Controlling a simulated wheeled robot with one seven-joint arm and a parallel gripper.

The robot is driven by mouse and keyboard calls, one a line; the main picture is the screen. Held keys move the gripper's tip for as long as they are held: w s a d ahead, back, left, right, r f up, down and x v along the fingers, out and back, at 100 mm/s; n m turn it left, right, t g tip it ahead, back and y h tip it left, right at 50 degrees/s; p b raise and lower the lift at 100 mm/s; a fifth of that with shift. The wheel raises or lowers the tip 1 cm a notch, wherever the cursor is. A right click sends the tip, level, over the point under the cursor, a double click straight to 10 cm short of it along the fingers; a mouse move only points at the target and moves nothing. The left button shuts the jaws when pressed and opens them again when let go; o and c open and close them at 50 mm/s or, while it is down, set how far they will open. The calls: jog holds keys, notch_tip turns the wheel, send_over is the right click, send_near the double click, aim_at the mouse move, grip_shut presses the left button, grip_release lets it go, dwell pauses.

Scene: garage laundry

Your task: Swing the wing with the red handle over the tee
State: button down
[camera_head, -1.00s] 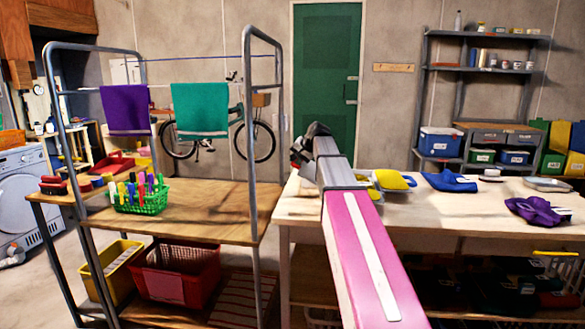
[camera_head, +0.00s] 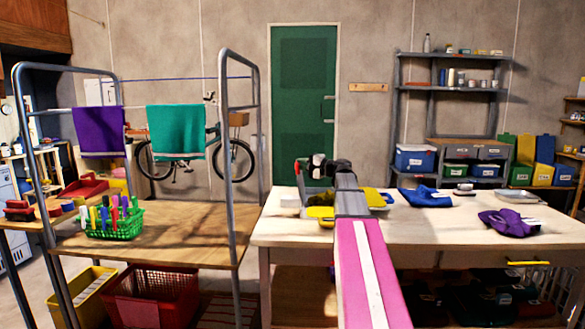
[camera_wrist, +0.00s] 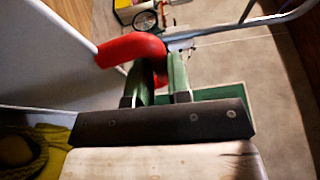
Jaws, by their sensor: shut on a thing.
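The red handle (camera_wrist: 125,48) is a thick curved piece in the wrist view. Its lower end lies between my gripper's fingers, and my gripper (camera_wrist: 162,80) is shut on it. A pale flat panel (camera_wrist: 50,60), seemingly the wing, stands tilted beside the handle at the left. Yellow cloth (camera_wrist: 15,150), likely the tee, shows at the lower left below the panel. In the head view my gripper (camera_head: 318,165) is above the table's far left part, with yellow cloth (camera_head: 372,198) partly behind my arm. The wing cannot be made out clearly there.
The pale table (camera_head: 450,232) also bears a blue cloth (camera_head: 427,197), a purple cloth (camera_head: 509,222) and a light tray (camera_head: 517,195). A metal-framed rack (camera_head: 230,150) with a green basket (camera_head: 115,225) stands close at the left. The table's front middle is clear.

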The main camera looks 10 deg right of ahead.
jog(key=s+d+f+m+t+y, duration=0.1)
jog(key=s+d+f+t+y, duration=0.1)
jog(key=d, duration=0.5)
jog(key=shift+s+d+m, duration=0.2)
jog(key=shift+s+m, duration=0.1)
jog(key=shift+f, duration=0.1)
dwell(0.4)
jog(key=c, duration=1.3)
grip_release()
jog(key=shift+c, duration=0.2)
jog(key=v, duration=0.7)
jog(key=shift+f, duration=0.15)
